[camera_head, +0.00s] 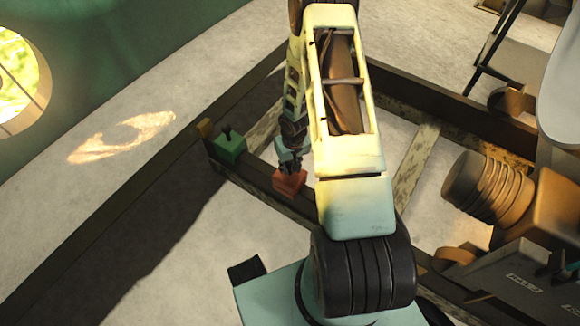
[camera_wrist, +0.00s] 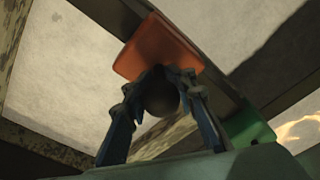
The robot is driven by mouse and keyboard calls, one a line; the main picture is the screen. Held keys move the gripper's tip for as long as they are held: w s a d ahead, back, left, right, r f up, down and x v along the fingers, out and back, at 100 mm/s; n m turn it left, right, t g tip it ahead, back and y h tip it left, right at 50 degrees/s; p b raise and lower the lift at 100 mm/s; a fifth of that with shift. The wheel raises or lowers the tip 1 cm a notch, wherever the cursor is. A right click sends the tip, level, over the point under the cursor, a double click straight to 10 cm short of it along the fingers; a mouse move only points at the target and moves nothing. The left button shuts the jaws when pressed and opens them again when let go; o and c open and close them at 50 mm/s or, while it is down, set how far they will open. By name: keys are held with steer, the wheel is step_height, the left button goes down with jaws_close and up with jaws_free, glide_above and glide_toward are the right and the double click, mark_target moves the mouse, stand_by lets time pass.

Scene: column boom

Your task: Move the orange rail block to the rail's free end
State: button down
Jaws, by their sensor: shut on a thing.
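The orange rail block (camera_head: 289,182) sits on a dark rail (camera_head: 262,182), with my arm's links just right of it. In the wrist view the orange block (camera_wrist: 133,60) shows as a flat plate across the rail (camera_wrist: 224,92), with a dark round knob (camera_wrist: 160,96) on it. My gripper (camera_head: 289,164) is above the block. In the wrist view its two blue fingers (camera_wrist: 160,82) are closed around the knob. A green block (camera_head: 229,147) sits on the rail to the left, apart from the orange one. My arm hides the rail farther right.
Dark frame beams (camera_head: 425,98) border the area. Pale bare floor (camera_head: 185,255) lies left of the rail.

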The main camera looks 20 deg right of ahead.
steer(key=c, duration=1.7)
jaws_free()
steer(key=shift+o, duration=0.9)
steer(key=r, duration=0.4)
steer(key=s+r, duration=0.1)
steer(key=r, duration=0.7)
steer(key=shift+s, duration=0.25)
steer(key=shift+d, duration=0.1)
